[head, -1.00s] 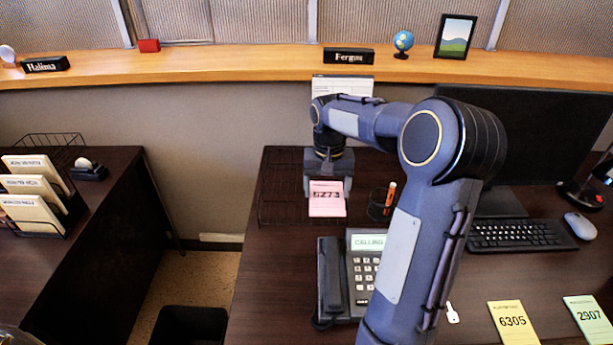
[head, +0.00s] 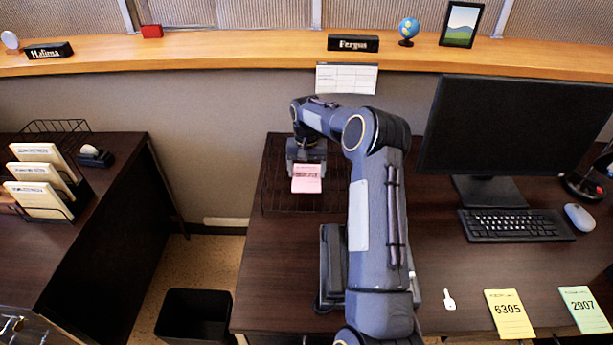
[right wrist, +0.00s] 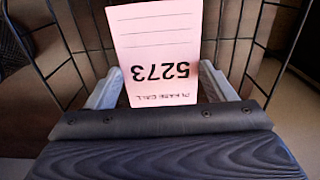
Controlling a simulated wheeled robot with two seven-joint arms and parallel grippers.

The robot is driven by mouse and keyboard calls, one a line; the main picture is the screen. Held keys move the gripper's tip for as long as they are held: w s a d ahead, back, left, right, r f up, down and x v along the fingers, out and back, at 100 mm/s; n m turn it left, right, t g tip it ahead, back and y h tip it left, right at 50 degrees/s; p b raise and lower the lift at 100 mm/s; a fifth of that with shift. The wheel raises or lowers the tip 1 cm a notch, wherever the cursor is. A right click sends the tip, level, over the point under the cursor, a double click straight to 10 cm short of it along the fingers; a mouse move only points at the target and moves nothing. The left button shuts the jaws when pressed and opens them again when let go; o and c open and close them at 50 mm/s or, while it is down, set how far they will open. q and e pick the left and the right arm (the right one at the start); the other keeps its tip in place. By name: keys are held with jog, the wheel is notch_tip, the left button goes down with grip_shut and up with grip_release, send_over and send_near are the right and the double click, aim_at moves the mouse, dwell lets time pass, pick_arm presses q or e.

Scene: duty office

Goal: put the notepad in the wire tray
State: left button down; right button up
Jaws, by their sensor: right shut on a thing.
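The pink notepad (head: 306,184), printed 5273, is in my right gripper (head: 307,172) over the wire tray (head: 264,196) on the right desk. In the right wrist view the notepad (right wrist: 158,50) sits between the two fingers of the shut gripper (right wrist: 160,88), with its writing upside down. Black wires of the tray (right wrist: 70,50) show on both sides of it. I cannot tell whether the notepad touches the tray floor. My forearm hides part of the tray's right side. My left gripper is not in view.
A phone (head: 332,265), partly hidden by my arm, stands in front of the tray. A monitor (head: 520,130) stands behind a keyboard (head: 514,225).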

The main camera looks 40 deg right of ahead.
aim_at(306, 175)
jog(key=shift+f, duration=1.6)
jog(key=shift+f, duration=0.25)
jog(key=o, duration=1)
jog(key=shift+r, duration=0.15)
